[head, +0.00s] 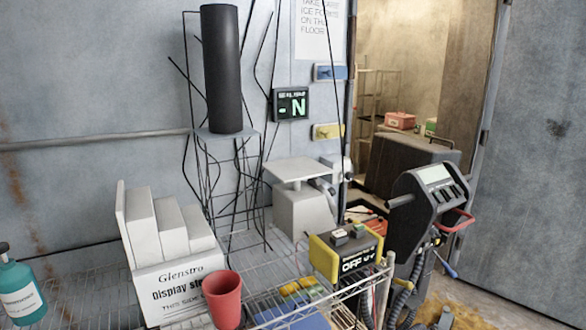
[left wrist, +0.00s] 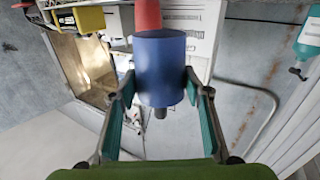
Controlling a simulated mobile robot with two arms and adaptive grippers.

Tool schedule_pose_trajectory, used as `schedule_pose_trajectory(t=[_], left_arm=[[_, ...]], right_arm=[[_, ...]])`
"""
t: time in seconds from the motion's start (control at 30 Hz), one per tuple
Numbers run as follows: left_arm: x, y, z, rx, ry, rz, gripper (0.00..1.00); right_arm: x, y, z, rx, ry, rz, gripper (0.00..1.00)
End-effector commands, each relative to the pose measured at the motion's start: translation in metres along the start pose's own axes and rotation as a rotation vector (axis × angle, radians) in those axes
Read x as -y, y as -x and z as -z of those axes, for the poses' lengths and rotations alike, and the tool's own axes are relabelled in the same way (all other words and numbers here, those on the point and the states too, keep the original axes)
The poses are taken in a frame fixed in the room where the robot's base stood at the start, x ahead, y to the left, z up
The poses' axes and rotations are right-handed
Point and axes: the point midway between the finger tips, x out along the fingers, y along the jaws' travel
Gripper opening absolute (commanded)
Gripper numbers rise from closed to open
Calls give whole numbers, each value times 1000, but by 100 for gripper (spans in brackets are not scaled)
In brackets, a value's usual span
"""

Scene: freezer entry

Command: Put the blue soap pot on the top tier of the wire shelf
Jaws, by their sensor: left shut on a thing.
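The blue soap pot (left wrist: 160,65), a plain blue cylinder with a short dark stub at its near end, is in the left wrist view. My left gripper (left wrist: 162,92) is shut on it, with a finger on either side. The pot hides part of a red cup and a white box behind it. The wire shelf (head: 273,272) is in the head view, its top tier at the bottom middle holding several things. Neither of my grippers shows in the head view, and my right gripper is in no frame.
On the shelf stand a white display box (head: 180,290), a red cup (head: 223,299), which also shows in the left wrist view (left wrist: 147,15), and a yellow-black device (head: 346,252). A teal pump bottle (head: 20,292) is at far left. Bare wires show between cup and device.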

Motion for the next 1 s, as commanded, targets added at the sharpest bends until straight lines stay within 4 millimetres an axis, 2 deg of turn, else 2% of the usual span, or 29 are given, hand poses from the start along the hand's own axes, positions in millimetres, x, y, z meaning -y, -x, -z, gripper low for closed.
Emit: schedule_pose_trajectory(t=[0.2,0.67,0.87,1.0], left_arm=[[-3,3,-4,2,1,-16,20],[0,0,1,-4,1,2,20],[26,-18,24,-15,7,124,20],[61,-35,48,-32,9,298,20]], right_arm=[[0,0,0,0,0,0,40],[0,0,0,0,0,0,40],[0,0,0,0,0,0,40],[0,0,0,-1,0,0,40]])
